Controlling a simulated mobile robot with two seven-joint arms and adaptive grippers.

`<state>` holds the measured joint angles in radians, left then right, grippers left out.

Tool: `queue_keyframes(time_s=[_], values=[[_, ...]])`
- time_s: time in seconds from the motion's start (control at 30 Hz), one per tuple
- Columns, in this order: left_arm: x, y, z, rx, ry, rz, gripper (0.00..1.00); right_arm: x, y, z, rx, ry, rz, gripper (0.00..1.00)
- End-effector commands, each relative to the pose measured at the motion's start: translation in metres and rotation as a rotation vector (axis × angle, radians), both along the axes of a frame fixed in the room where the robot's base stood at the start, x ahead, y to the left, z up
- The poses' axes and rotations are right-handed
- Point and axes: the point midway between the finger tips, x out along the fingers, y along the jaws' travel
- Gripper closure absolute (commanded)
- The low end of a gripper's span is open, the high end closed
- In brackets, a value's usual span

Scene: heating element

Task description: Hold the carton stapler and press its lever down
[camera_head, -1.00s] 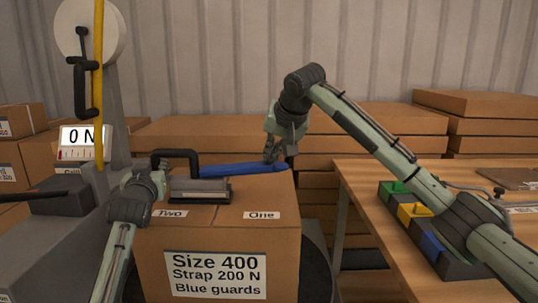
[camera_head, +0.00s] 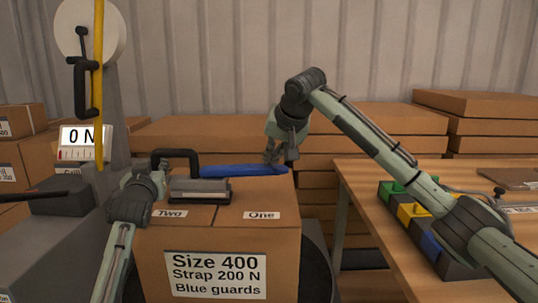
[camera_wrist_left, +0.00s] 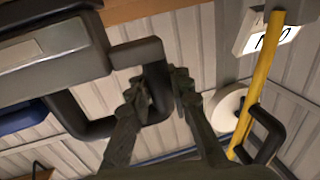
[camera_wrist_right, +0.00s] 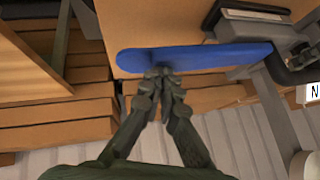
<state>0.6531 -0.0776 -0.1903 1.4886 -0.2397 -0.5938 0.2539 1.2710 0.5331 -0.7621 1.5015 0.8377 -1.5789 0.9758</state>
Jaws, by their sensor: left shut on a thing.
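The carton stapler (camera_head: 200,190) has a grey body, a black loop handle (camera_head: 178,154) and a long blue lever (camera_head: 240,170). It sits on top of the carton (camera_head: 225,235), the lever reaching right over the box. My left gripper (camera_wrist_left: 160,88) is shut on the black handle, at the stapler's left side. My right gripper (camera_wrist_right: 162,73) has its fingers together beside the lever's free end, at its far edge. The lever also shows in the right wrist view (camera_wrist_right: 215,58). I cannot tell whether the fingertips touch it.
A workbench (camera_head: 365,190) on the right holds green, yellow and blue bins (camera_head: 432,243) and a clipboard (camera_head: 510,177). A strapping machine with a yellow strap (camera_head: 98,110) and a "0 N" display (camera_head: 82,137) stands left. Flat cartons (camera_head: 370,118) are stacked behind.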

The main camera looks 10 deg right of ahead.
Motion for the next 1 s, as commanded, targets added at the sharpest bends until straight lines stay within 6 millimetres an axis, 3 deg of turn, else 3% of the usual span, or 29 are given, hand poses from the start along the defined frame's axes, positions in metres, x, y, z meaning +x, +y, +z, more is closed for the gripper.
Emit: queue_keyframes(time_s=[0.37,1.0], values=[[0.000,0.003,0.001,-0.001,-0.002,0.004,1.00,0.000,-0.002,0.001,-0.004,0.007,-0.005,1.00],[0.000,0.002,0.001,0.002,-0.003,0.004,1.00,0.003,0.007,0.040,-0.001,0.002,-0.005,1.00]])
